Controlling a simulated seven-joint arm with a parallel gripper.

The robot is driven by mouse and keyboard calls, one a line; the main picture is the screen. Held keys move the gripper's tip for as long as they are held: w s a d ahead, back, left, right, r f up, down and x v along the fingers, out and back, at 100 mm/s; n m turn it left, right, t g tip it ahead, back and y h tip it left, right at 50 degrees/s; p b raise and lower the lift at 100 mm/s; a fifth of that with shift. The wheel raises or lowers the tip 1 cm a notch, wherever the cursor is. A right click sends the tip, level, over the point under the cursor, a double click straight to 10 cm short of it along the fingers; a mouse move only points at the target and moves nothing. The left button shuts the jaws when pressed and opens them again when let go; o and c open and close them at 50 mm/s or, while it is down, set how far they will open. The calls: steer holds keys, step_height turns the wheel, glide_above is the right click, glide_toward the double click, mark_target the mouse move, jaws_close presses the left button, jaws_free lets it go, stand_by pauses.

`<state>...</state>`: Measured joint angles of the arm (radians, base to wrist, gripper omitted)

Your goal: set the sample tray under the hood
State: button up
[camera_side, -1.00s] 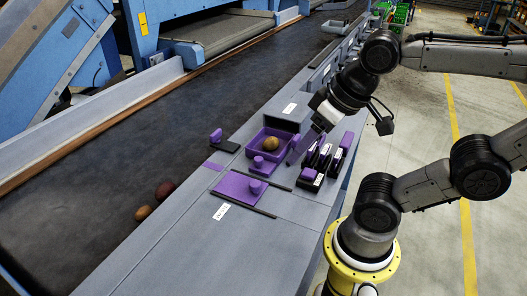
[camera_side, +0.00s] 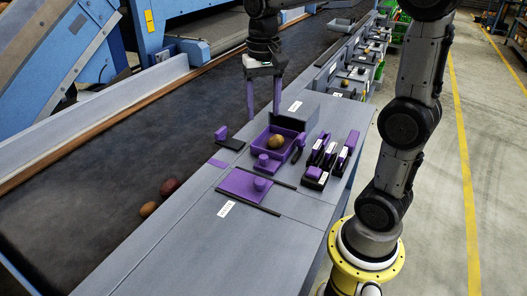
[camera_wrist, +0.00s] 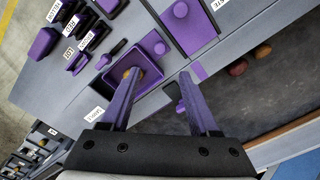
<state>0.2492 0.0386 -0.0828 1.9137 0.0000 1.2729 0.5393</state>
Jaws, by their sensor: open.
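The purple sample tray (camera_side: 262,150) sits on the grey bench with a brown potato (camera_side: 277,142) in it. A purple knob (camera_side: 263,160) stands at its front. The tray (camera_wrist: 152,76) also shows in the wrist view, partly hidden by one finger.
A purple plate with a knob (camera_side: 243,184) lies between dark rails in front of the tray. Several purple-and-black labelled pieces (camera_side: 317,160) stand to the right. A small black-and-purple piece (camera_side: 231,142) lies left. The dark conveyor belt (camera_side: 110,190) carries two potatoes (camera_side: 158,197).

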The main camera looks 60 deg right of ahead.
mark_target(264, 156)
step_height(264, 156, down, 13)
steer(key=shift+f, duration=0.1)
stand_by(0.3)
jaws_close()
stand_by(1.5)
